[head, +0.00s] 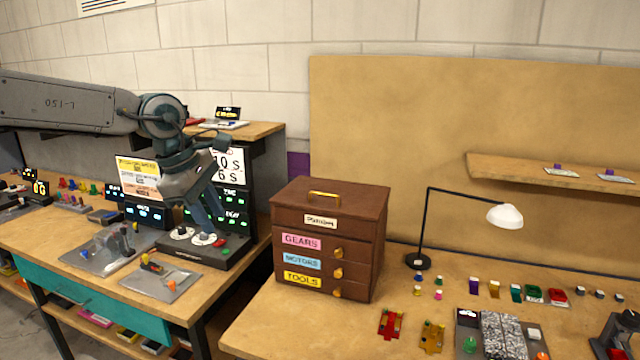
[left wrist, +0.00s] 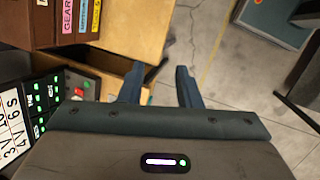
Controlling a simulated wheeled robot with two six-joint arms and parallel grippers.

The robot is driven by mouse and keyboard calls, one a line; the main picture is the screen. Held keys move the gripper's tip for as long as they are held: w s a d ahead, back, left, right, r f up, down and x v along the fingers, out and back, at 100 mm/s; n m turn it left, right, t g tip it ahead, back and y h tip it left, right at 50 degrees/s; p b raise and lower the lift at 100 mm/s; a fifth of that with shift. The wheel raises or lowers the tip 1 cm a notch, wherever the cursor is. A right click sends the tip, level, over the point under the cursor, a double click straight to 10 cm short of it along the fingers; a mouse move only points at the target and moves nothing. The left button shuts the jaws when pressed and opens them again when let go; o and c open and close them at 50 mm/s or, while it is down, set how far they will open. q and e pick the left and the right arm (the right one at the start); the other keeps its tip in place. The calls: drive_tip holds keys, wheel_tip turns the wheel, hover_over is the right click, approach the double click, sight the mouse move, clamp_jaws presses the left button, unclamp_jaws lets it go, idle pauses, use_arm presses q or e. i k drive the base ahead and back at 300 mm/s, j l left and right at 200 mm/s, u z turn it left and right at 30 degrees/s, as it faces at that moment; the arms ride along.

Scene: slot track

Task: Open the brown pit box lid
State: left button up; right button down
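The brown pit box (head: 330,240) stands on the right-hand wooden bench in the head view. Its lid (head: 335,197) lies flat and closed, with a gold handle (head: 324,198) on top. Its front has drawers labelled gears, motors and tools, each with a gold knob. A corner of the box (left wrist: 50,22) shows at the top left of the left wrist view. My left gripper (head: 207,222) points down to the left of the box, apart from it, in front of the display boards. Its two fingers (left wrist: 160,85) stand apart with nothing between them. My right gripper is not seen.
A desk lamp (head: 505,215) stands right of the box. Several small coloured parts lie on the right bench (head: 290,325). A black control panel (head: 190,248) with lit displays is on the left bench below my gripper. A gap separates the benches. The space above the lid is clear.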

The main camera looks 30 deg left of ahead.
sight(350, 199)
drive_tip(key=i, duration=1.4)
